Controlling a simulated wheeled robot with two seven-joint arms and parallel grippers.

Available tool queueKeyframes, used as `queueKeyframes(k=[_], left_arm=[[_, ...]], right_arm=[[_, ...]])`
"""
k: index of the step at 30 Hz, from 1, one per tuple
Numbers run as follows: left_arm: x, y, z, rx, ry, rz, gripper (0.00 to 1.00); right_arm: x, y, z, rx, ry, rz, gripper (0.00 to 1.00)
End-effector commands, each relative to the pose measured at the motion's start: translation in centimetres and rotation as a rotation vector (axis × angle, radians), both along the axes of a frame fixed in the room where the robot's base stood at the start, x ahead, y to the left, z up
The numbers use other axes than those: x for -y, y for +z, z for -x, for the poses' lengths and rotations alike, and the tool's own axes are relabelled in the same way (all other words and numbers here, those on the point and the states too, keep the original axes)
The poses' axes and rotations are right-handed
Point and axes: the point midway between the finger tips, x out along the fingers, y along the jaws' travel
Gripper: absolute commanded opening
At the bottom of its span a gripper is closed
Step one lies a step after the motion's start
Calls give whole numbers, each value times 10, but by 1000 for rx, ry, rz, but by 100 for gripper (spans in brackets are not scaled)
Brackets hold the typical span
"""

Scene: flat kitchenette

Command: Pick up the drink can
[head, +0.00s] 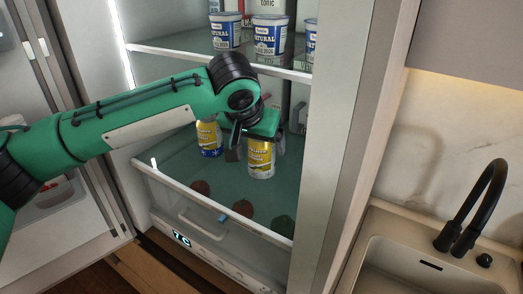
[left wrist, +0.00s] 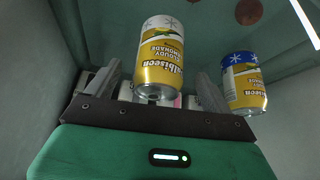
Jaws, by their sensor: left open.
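A yellow drink can with a white top band (head: 261,160) stands upright on the lower glass shelf inside the open fridge. A second yellow can with a blue band (head: 209,138) stands to its left. My left gripper (head: 256,137) is at the white-banded can, its green hand partly covering the can's upper end. In the left wrist view the white-banded can (left wrist: 161,62) shows between the two open fingers (left wrist: 158,80); I cannot tell whether they touch it. The blue-banded can (left wrist: 244,82) is outside the fingers, to the right. My right gripper is not in view.
Several yogurt tubs (head: 270,36) stand on the shelf above, close over my left arm. A clear drawer (head: 205,222) with round produce lies below the can shelf. The fridge side wall (head: 335,150) is to the right, then a sink with a black faucet (head: 470,215).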

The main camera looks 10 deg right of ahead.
Motion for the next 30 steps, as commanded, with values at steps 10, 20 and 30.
queueKeyframes(k=[10,20,30], left_arm=[[14,-40,-20,-1,0,-1,85],[14,-43,-21,0,1,0,73],[14,-42,-21,1,1,2,26]], right_arm=[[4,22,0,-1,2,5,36],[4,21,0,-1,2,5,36],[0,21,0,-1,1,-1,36]])
